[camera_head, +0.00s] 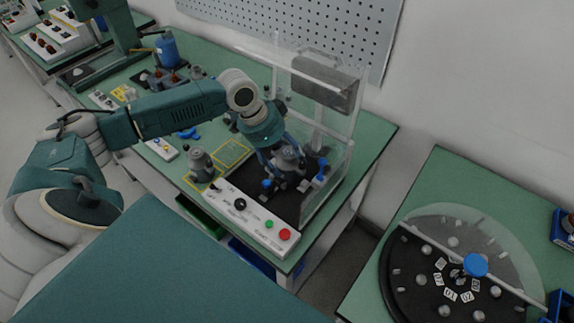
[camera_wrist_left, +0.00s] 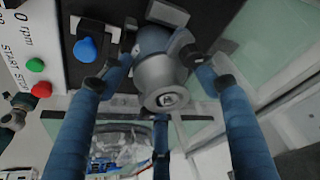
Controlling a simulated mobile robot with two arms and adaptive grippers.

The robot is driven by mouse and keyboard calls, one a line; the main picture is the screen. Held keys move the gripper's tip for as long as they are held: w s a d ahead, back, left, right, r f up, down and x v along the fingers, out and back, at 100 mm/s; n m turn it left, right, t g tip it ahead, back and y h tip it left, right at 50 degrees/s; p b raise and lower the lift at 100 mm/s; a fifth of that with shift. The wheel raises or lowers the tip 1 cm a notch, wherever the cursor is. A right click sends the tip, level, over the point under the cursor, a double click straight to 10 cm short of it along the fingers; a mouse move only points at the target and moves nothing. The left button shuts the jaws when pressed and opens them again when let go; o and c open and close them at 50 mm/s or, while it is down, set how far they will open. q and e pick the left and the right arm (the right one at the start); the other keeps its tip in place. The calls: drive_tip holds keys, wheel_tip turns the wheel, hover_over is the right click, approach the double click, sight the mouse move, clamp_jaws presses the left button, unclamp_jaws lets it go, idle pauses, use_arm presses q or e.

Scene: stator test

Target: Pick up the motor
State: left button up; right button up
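A grey motor (camera_head: 290,156) stands in the black test station (camera_head: 262,202), behind the control panel. My left gripper (camera_head: 279,160) is at this motor, with its blue fingers around it. In the left wrist view the motor (camera_wrist_left: 162,82) sits between the fingertips of my left gripper (camera_wrist_left: 160,65). Two fingertips are very close to its sides; whether they press on it I cannot tell. A third finger shows below the motor in that view. A second grey motor (camera_head: 200,163) stands on the green table, left of the station. My right gripper is not in view.
A clear guard (camera_head: 338,150) stands at the station's right and back. The white control panel (camera_head: 246,215) with knob and buttons lies in front. A blue clamp knob (camera_wrist_left: 86,48) is close to the left finger. A separate table with a round dial (camera_head: 410,282) stands at right.

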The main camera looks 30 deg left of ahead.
use_arm(q)
drive_tip(key=shift+r, duration=0.15)
drive_tip(key=c, duration=0.9)
drive_tip(key=shift+w+r, duration=0.15)
drive_tip(key=shift+w, duration=0.05)
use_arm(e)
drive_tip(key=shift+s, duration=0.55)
